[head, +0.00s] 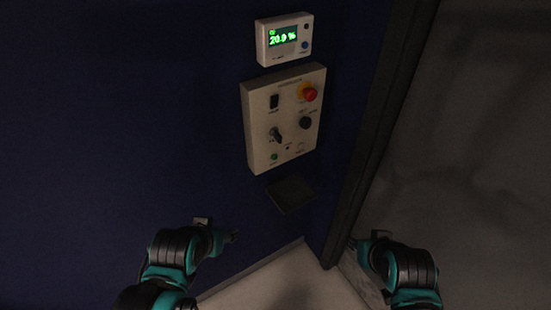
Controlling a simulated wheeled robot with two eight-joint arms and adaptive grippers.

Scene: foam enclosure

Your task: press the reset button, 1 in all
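A beige control panel (260,135) is mounted on the dark blue wall. It carries a red mushroom button (309,94) on a yellow base, a black rocker switch (274,101), a black selector (275,134), a dark round knob (305,122) and a small green button (274,156) at lower left. The labels are too small to read, so I cannot tell which is the reset button. My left gripper (231,237) is below and left of the panel, apart from it. My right gripper (353,243) is below and right, near the dark post. Neither gripper's finger opening is clear.
A display box (262,48) above the panel shows green digits, with a black and a blue button on its right. A dark square plate (290,195) sits below the panel. A dark vertical post (374,135) edges the wall at right. A pale surface (285,283) lies below.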

